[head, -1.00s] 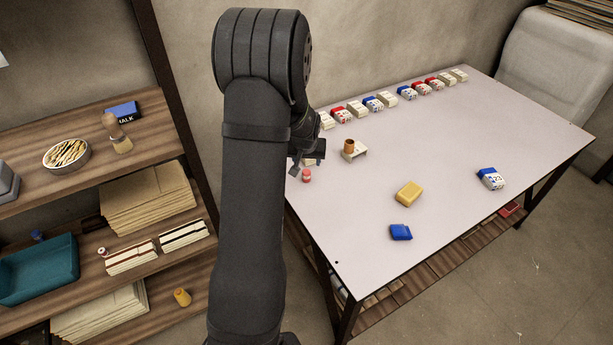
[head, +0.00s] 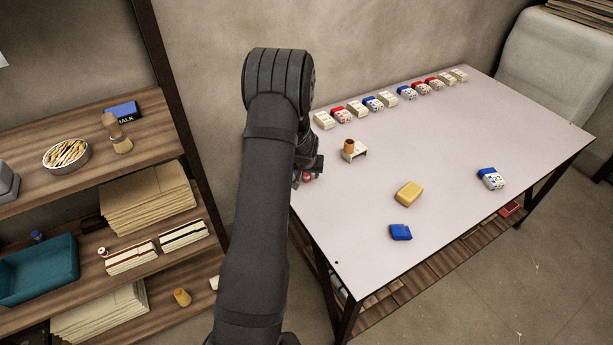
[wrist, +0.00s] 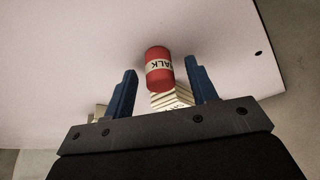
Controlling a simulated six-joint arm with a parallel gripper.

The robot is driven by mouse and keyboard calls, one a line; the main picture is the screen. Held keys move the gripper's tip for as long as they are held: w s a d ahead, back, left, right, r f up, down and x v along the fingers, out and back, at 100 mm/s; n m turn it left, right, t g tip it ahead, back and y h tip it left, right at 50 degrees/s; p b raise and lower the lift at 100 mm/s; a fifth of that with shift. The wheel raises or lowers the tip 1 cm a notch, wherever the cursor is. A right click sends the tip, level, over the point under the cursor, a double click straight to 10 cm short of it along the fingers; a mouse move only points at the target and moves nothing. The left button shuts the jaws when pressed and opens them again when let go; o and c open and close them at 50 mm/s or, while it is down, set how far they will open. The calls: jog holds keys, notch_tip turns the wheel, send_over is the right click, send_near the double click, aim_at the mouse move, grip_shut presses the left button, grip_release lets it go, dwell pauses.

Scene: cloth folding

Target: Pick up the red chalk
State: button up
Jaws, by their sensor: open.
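The red chalk (wrist: 158,67) is a small red cylinder with a pale label band reading "ALK". In the wrist view it is between and just beyond the blue fingertips of my open gripper (wrist: 160,74), with a gap on each side. In the head view only a bit of the red chalk (head: 307,178) shows near the table's left edge. My gripper (head: 306,170) is right over it there and partly hides it. Contact cannot be told.
On the white table (head: 450,220), a small stand with a brown cylinder (head: 352,149), a yellow block (head: 408,194), a blue block (head: 400,232) and a blue-white box (head: 490,179) are spread out. Several small boxes (head: 383,98) line the back edge. Wooden shelves (head: 40,190) stand left.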

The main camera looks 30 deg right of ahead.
jog(key=shift+f, duration=0.2)
jog(key=c, duration=1.1)
jog(key=shift+o, duration=0.2)
jog(key=shift+r, duration=0.1)
